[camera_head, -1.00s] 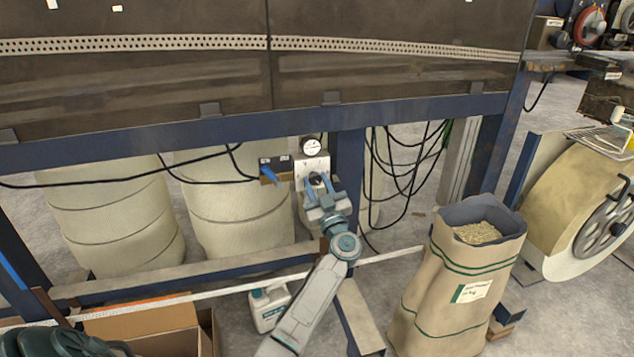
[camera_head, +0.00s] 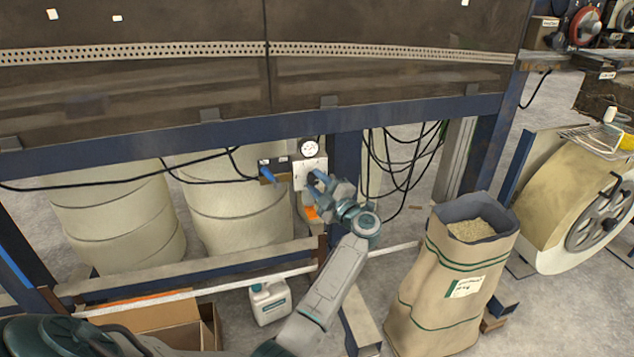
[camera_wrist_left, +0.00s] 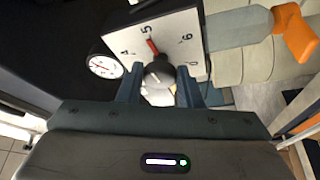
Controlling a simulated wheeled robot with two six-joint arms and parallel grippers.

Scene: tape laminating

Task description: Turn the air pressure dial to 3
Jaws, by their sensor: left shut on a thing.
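The air pressure dial is a dark round knob (camera_wrist_left: 158,74) with a red pointer on a white numbered panel (camera_wrist_left: 172,40). In the left wrist view the pointer is close to the 5; the 4 and 6 also show. My left gripper (camera_wrist_left: 158,88) is shut on the knob, one finger on each side. In the head view my left gripper (camera_head: 317,183) is at the white panel (camera_head: 308,171) under the machine beam and hides the knob. A round white gauge (camera_head: 309,147) sits above the panel, and it also shows in the left wrist view (camera_wrist_left: 105,67). My right gripper is not in view.
A blue lever (camera_head: 270,174) is left of the panel. An orange-ended handle (camera_wrist_left: 294,33) is beside the panel in the wrist view. Black cables hang nearby (camera_head: 400,160). A paper sack of pellets (camera_head: 455,280) and a white jug (camera_head: 270,302) stand on the floor.

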